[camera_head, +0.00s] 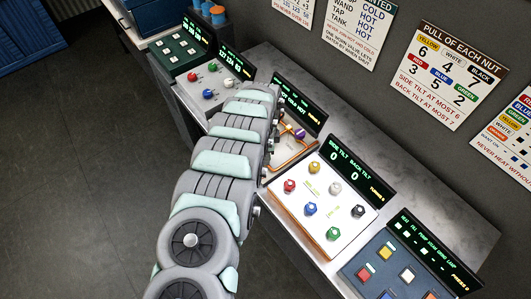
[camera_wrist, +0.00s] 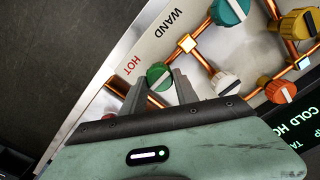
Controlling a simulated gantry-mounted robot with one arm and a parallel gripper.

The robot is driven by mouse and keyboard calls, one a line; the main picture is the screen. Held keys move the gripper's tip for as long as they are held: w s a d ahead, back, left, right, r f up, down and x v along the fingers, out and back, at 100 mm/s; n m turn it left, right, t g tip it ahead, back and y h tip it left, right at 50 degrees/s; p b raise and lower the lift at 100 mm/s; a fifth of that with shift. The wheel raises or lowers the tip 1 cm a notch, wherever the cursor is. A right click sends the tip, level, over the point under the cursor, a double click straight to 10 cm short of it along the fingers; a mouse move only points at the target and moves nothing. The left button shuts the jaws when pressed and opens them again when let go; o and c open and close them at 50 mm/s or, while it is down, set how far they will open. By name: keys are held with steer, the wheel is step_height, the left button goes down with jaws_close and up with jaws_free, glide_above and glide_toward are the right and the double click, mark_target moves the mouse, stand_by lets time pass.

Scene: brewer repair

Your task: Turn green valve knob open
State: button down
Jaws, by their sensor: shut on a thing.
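The green valve knob (camera_wrist: 159,75) is in the wrist view, on the copper pipes of the white panel, near the red word HOT. A pale line runs slantwise across its face. My gripper (camera_wrist: 160,86) is shut on it, with one grey finger on each side. A red part (camera_wrist: 138,115) is partly hidden beneath the gripper. In the head view my arm covers the gripper and most of this valve panel (camera_head: 303,130); the green knob is hidden there.
Close to the green knob are a white knob (camera_wrist: 224,83), a teal knob (camera_wrist: 229,11), an orange knob (camera_wrist: 275,88) and a yellow knob (camera_wrist: 299,24). The tilt panel (camera_head: 322,225) with coloured nuts stands nearer. Rule posters (camera_head: 453,75) hang on the wall.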

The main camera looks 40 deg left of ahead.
stand_by(0.4)
steer(key=c, duration=0.9)
jaws_free()
steer(key=shift+c, duration=0.2)
steer(key=shift+r, duration=0.1)
step_height(320, 180, up, 11)
steer(key=b, duration=0.1)
steer(key=shift+f, duration=0.2)
